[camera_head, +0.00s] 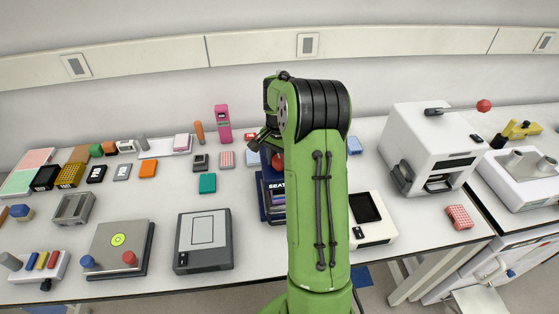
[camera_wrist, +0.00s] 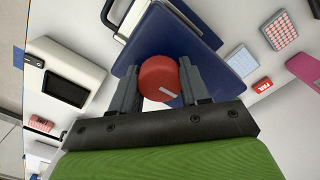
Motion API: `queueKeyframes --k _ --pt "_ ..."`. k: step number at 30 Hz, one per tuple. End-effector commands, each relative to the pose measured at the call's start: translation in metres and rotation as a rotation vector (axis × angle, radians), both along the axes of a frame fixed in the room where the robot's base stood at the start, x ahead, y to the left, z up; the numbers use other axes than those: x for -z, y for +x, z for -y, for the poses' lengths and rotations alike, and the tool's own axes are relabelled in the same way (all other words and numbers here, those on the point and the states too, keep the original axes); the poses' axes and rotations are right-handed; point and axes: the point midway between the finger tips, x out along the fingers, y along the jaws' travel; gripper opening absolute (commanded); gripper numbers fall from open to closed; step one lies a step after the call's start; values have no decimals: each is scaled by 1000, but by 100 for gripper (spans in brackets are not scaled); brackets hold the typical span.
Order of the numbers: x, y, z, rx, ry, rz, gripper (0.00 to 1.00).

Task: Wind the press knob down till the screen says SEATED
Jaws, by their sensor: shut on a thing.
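The red press knob (camera_wrist: 158,78), with a white mark on its face, sits between the two grey fingers of my gripper (camera_wrist: 160,72) in the wrist view. The fingers are shut on its sides. The dark blue press (camera_wrist: 205,68) lies beneath the knob. In the head view my green arm covers much of the press (camera_head: 265,205), and a bit of the red knob (camera_head: 277,160) shows beside the arm. The press's screen (camera_head: 277,187) shows the letters "SEAT" in white; the rest of the word is hidden behind my arm.
A white device with a dark screen (camera_head: 370,213) stands close to the right of the press. A dark grey device (camera_head: 203,241) stands to its left. A white cycler (camera_head: 425,145) is further right. Small blocks and a pink device (camera_head: 222,123) stand behind on the left.

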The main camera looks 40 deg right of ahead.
Motion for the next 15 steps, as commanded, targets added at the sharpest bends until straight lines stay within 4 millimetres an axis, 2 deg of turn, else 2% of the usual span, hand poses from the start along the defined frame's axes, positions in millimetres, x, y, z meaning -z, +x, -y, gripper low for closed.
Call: queueKeyframes --k 13,14,15 --pt "-2 1 2 14 -6 7 15" --pt "-2 1 2 14 -6 7 48" --pt "-2 1 2 14 -6 7 54"
